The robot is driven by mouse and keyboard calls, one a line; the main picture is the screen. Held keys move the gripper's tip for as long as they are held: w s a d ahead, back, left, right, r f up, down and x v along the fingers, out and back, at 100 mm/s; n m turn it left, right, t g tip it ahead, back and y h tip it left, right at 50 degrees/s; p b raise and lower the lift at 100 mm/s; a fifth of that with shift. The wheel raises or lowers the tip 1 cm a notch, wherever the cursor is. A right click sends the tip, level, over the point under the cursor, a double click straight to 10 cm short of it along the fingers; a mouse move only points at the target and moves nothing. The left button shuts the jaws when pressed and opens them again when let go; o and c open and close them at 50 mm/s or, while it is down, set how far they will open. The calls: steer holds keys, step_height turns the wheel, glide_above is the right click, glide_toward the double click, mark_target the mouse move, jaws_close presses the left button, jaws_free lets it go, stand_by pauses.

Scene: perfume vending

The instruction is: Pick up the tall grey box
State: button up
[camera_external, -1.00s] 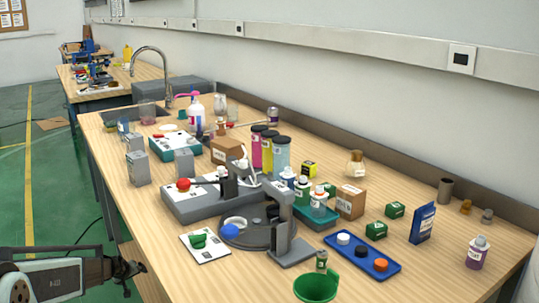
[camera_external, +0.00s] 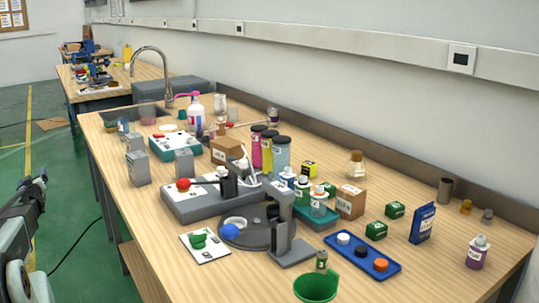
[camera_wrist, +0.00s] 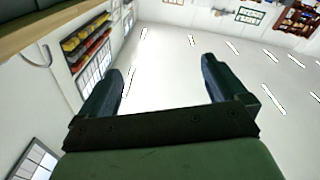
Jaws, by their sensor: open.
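Three grey boxes stand upright on the left part of the table in the external view. One tall grey box (camera_external: 138,168) is near the left edge, a second grey box (camera_external: 184,164) is to its right, and a smaller-looking one (camera_external: 134,142) is behind. I cannot tell for sure which is tallest. My gripper (camera_external: 40,182) is at the left edge of the external view, off the table and left of the boxes. In the wrist view my gripper (camera_wrist: 163,75) is open, with nothing between its fingers. No grey box shows in the wrist view.
A grey dispenser unit (camera_external: 200,203) with a red button and a round turntable (camera_external: 250,236) stand mid-table. Bottles, a brown box (camera_external: 226,150) and a teal tray (camera_external: 175,147) stand behind. The left front table strip is clear.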

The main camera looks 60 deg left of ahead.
mark_target(131, 168)
steer(key=w+d+r+n+t+h, duration=0.3)
steer(key=w+d+r+t, duration=0.3)
steer(key=w, duration=0.3)
steer(key=w+d+r+n+t+h, duration=0.2)
steer(key=w+d+r+t+h, duration=0.1)
steer(key=w+d+r, duration=0.4)
steer(key=w+d+r+n+t+h, duration=0.3)
steer(key=w+d+r+t, duration=0.2)
steer(key=w+d, duration=0.4)
steer(key=d+f+n+t+h, duration=0.2)
steer(key=d+f+n+h, duration=0.15)
steer(key=d, duration=0.55)
steer(key=d+f+n+t+h, duration=0.1)
steer(key=d+f+n+h, duration=0.3)
steer(key=d, duration=0.5)
steer(key=shift+n, duration=0.25)
steer(key=w, duration=0.5)
steer(key=w+a+r, duration=0.1)
steer(key=w, duration=0.2)
steer(key=shift+w+a+f, duration=0.1)
steer(key=shift+w+a, duration=0.1)
steer(key=shift+w, duration=0.65)
steer(key=shift+w+a+r, duration=0.1)
steer(key=shift+w+a, duration=0.1)
steer(key=shift+w, duration=0.6)
steer(key=shift+w+a+f, duration=0.1)
steer(key=shift+w+a, duration=0.1)
steer(key=shift+w, duration=0.65)
steer(key=shift+c, duration=0.3)
